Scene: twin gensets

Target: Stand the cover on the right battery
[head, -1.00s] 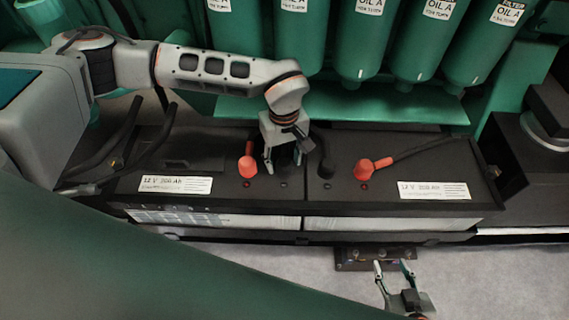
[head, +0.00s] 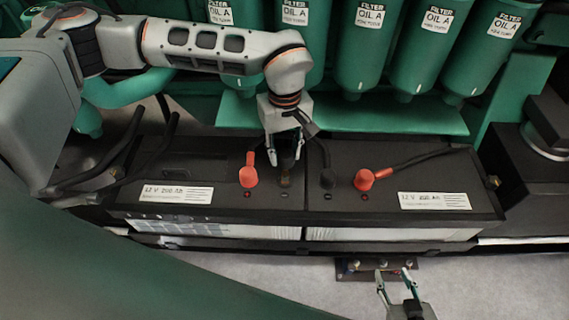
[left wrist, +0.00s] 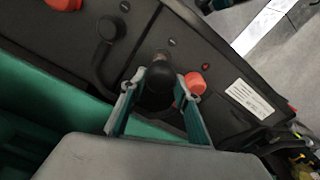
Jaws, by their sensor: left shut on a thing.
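My left gripper (head: 285,158) is shut on a black cover (left wrist: 158,88), which sits between its fingers in the left wrist view. It holds the cover over the left battery (head: 176,165), just behind a bare brownish post (head: 285,180); the post also shows beside the cover in the left wrist view (left wrist: 160,57). The right battery (head: 430,172) stands alongside, with a black boot (head: 327,178) and a red boot (head: 364,180) on top. My right gripper (head: 395,277) is open and empty in front of the batteries, low in the head view.
A red boot (head: 249,177) stands on the left battery, close to my left gripper. Green oil filters (head: 365,55) hang behind the batteries, above a green ledge (head: 350,117). Black cables run across the battery tops. A small plate with fittings (head: 360,268) lies in front.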

